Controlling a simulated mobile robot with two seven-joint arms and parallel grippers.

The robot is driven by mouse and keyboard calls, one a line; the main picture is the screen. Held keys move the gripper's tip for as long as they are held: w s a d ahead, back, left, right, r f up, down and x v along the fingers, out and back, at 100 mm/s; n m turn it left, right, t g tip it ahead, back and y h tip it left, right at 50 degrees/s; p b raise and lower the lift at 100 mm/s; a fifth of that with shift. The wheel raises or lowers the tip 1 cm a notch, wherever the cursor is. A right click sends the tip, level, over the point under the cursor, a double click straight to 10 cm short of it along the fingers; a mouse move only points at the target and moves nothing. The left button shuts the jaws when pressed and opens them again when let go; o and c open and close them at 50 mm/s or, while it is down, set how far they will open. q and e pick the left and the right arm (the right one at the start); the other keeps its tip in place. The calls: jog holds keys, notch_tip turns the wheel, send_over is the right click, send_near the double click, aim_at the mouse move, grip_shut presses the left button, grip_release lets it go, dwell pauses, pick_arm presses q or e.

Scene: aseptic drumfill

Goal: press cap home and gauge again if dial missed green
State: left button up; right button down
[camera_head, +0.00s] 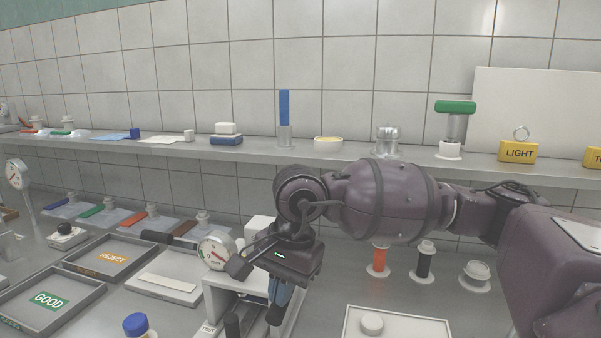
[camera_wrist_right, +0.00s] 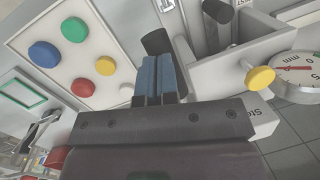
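My right gripper (camera_head: 275,303) hangs fingers-down beside the white gauge stand (camera_head: 222,298). In the wrist view, its two blue fingers (camera_wrist_right: 158,78) lie side by side with almost no gap. A black cylindrical handle (camera_wrist_right: 157,42) shows at the fingertips; I cannot tell whether they touch it. The round dial gauge (camera_head: 215,251) on the stand has a red needle, too small to read against the coloured band. Part of a dial (camera_wrist_right: 300,70) with a red needle shows at the right of the wrist view. A blue-capped item (camera_head: 136,325) stands at the bottom. My left gripper is out of view.
GOOD (camera_head: 48,300) and REJECT (camera_head: 113,258) trays lie left. A white tray (camera_head: 400,318) bears a white cap (camera_head: 372,323); several coloured caps (camera_wrist_right: 74,30) show in the wrist view. A shelf (camera_head: 250,147) with small items runs behind. My right arm covers the middle right.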

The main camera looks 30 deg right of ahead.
jog(key=shift+s+f, duration=0.2)
jog(key=shift+f, duration=0.4)
jog(key=shift+r, duration=0.6)
jog(key=r, duration=0.1)
jog(key=r+p, duration=0.1)
jog(key=r, duration=0.1)
jog(key=shift+s+r+p, duration=0.15)
jog(key=shift+s+p, duration=0.1)
jog(key=shift+p, duration=0.15)
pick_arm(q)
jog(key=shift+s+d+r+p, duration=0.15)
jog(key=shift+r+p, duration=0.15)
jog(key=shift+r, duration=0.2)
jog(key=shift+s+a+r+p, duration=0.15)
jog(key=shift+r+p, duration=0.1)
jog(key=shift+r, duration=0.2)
pick_arm(e)
jog(key=s+a+r, duration=0.2)
jog(key=s+r, duration=0.2)
jog(key=r, duration=0.5)
jog(key=shift+a+r, duration=0.15)
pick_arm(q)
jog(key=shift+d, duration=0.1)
